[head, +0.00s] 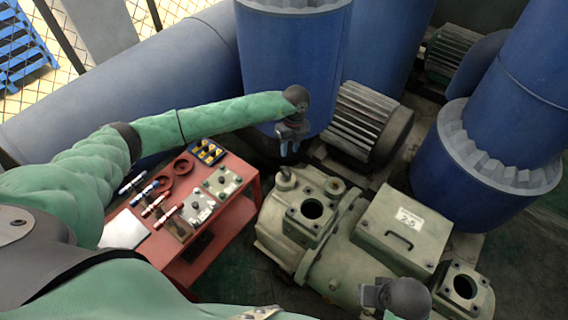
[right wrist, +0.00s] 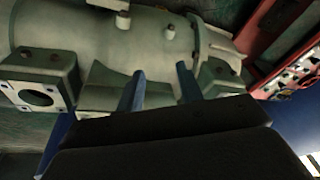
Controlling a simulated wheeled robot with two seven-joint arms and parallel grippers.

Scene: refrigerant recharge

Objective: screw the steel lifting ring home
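A small grey fitting (head: 286,174), which looks like the steel lifting ring, stands on the back left end of the pale green compressor (head: 345,248). It is too small to tell how far it is screwed in. My left gripper (head: 289,152) points down just above this fitting. Its two blue fingers are apart, with nothing seen between them. My right gripper (right wrist: 160,82) has its blue fingers wide apart and empty in the right wrist view, with the compressor (right wrist: 110,35) beyond them. In the head view its dark wrist shows at the bottom, over the compressor's front.
A red cart (head: 240,212) at the left carries tools, manifold-like blocks and a yellow-and-blue tray (head: 207,151). A finned motor (head: 362,122) and large blue pipes (head: 290,60) stand close behind my left gripper. A raised box (head: 402,225) with a handle tops the compressor.

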